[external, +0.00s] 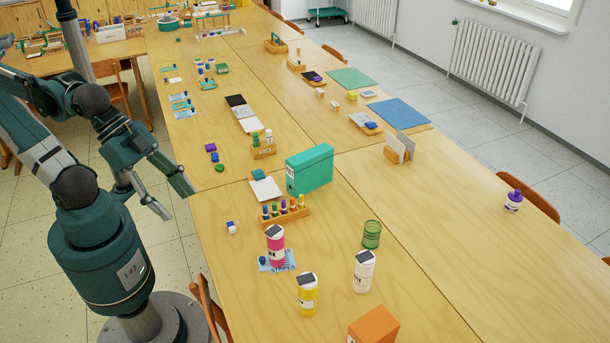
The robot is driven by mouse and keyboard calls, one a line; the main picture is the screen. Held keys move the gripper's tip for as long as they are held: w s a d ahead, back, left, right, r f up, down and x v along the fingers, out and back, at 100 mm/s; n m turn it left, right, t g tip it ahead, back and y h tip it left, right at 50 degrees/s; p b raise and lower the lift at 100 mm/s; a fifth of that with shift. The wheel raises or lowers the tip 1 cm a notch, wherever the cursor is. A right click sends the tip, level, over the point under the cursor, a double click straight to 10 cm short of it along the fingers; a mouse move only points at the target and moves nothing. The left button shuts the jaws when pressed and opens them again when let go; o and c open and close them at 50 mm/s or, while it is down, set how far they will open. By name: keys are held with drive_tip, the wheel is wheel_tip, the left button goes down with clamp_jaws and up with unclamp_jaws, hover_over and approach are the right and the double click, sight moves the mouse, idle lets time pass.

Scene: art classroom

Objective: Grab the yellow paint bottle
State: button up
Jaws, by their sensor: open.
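The yellow paint bottle (307,295) stands upright on the near part of the wooden table, with a dark cap and a white label band. My gripper (168,202) is open and empty at the table's left edge. It is up and to the left of the yellow bottle in the picture, well apart from it. A pink bottle (276,247) stands on a blue printed card just behind the yellow bottle. A white bottle (364,271) stands to its right.
An orange box (373,326) sits at the near edge. A green mesh cup (371,234), a wooden rack (284,212) of small paints and a teal file box (309,170) stand farther back. A small blue-and-white item (231,227) lies near the left edge. The table's right side is mostly clear.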

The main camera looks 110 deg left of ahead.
drive_tip(key=w+a+r+m+g+p, duration=0.15)
drive_tip(key=w+r+m, duration=0.25)
drive_tip(key=w, duration=0.4)
drive_tip(key=w+r+m+g+p, duration=0.2)
drive_tip(key=w+r+m, duration=0.15)
drive_tip(key=w, duration=0.45)
drive_tip(key=m+g+p, duration=0.2)
drive_tip(key=m+g, duration=0.2)
drive_tip(key=m, duration=0.5)
hover_over(307, 277)
wheel_tip(307, 277, down, 6)
wheel_tip(307, 277, down, 23)
drive_tip(key=shift+f, duration=0.15)
drive_tip(key=shift+s, duration=0.1)
drive_tip(key=shift+f, duration=1.3)
